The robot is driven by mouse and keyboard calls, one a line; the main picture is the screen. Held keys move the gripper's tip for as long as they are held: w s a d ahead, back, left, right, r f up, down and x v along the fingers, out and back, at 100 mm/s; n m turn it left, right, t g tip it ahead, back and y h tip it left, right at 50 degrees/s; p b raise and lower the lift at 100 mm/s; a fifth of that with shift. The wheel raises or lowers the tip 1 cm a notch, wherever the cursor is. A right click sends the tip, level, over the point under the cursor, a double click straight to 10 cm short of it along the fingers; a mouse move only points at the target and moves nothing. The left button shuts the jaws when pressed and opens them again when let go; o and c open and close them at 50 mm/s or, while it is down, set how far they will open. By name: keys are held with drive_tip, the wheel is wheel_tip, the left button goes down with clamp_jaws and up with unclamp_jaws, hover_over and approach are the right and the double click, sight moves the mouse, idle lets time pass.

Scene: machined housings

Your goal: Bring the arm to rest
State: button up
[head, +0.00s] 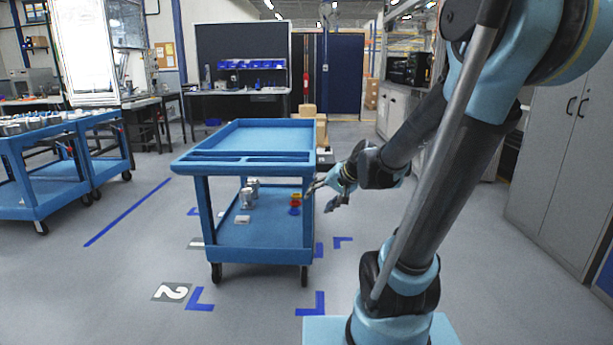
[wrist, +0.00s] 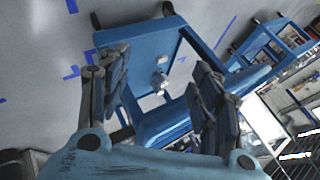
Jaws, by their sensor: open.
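My gripper (head: 327,192) is at the right side of the blue cart (head: 250,137) in the head view, near the level between its top and lower shelf. In the wrist view my gripper (wrist: 160,95) has its two fingers spread wide apart with nothing between them. My arm rises from the base at the lower right and reaches left toward the cart. The cart's lower shelf (head: 265,237) holds metal housings (head: 248,196) and a red and yellow part (head: 295,204). The wrist view shows a metal housing (wrist: 160,82) on the cart, beyond the fingers.
The cart's top tray is empty. More blue carts (head: 45,170) with parts on top stand at the left. A workbench (head: 237,97) with blue bins is at the back. Grey cabinets (head: 565,150) line the right. The floor in front of the cart is clear.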

drive_tip(key=s+d+f+n+g+h, duration=0.1)
drive_tip(key=s+d+f+h, duration=0.2)
drive_tip(key=s+d, duration=0.4)
drive_tip(key=s+d+f+n+g+h, duration=0.1)
drive_tip(key=s+d+f+g+h, duration=0.1)
drive_tip(key=s+d, duration=0.5)
drive_tip(key=s+f+h, duration=0.1)
drive_tip(key=s, duration=0.5)
drive_tip(key=shift+s+d+f+n+g, duration=0.2)
drive_tip(key=shift+f+n+g, duration=0.1)
drive_tip(key=shift+n, duration=0.1)
drive_tip(key=shift+a, duration=0.1)
drive_tip(key=shift+w+f, duration=0.15)
drive_tip(key=shift+w, duration=0.35)
